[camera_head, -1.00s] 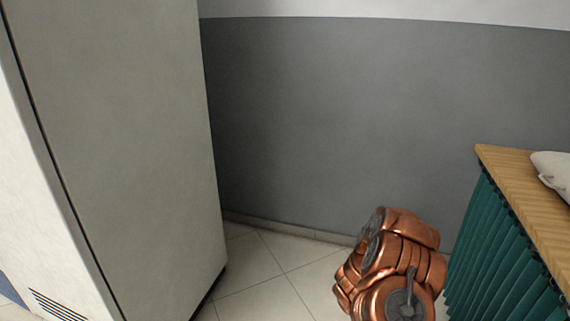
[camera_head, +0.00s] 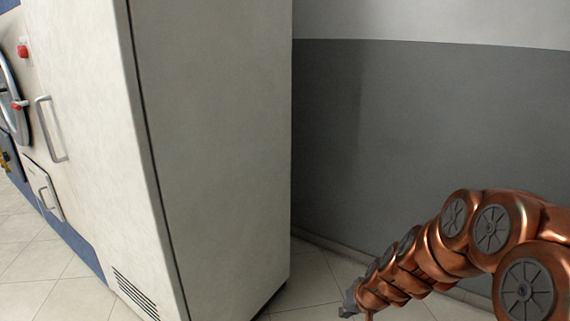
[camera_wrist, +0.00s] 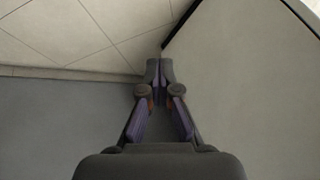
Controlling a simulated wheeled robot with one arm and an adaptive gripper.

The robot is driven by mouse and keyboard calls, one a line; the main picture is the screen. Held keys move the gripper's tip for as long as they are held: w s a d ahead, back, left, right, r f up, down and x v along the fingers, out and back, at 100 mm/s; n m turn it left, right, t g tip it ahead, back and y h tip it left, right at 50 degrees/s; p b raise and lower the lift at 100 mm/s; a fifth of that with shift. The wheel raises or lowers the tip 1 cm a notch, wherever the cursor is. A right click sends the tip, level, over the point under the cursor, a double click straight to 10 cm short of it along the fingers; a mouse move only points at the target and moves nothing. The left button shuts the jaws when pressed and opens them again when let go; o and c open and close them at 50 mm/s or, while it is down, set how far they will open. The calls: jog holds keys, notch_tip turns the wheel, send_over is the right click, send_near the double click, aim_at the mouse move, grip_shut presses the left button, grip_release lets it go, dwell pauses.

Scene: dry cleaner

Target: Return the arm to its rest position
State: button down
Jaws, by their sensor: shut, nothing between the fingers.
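My copper-coloured arm reaches in from the right in the head view, stretched forward and down past the cabinet's right side. My gripper shows small at the arm's far end in the head view (camera_head: 348,300). In the wrist view my gripper (camera_wrist: 159,68) has its fingertips together with nothing between them. Behind the fingertips are tiled floor, grey wall and a pale cabinet side. The gripper holds nothing.
A tall pale cabinet (camera_head: 215,130) stands left of the arm. Its front at the left has a handle (camera_head: 50,130) and a red knob (camera_head: 23,51). A grey wall (camera_head: 430,130) stands behind the arm. Tiled floor (camera_head: 50,285) is open at lower left.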

jog(key=s+d+r+g+h, duration=0.15)
jog(key=s+r, duration=0.25)
jog(key=s, duration=0.7)
jog(key=s+r+g, duration=0.3)
jog(key=s, duration=0.7)
jog(key=s+d+r+g+h, duration=0.1)
jog(key=s+r+g, duration=0.25)
jog(key=s, duration=0.75)
notch_tip(320, 180, up, 28)
jog(key=s+t+p, duration=0.1)
jog(key=p, duration=2.4)
jog(key=shift+f+t, duration=0.15)
jog(key=shift+t, duration=0.15)
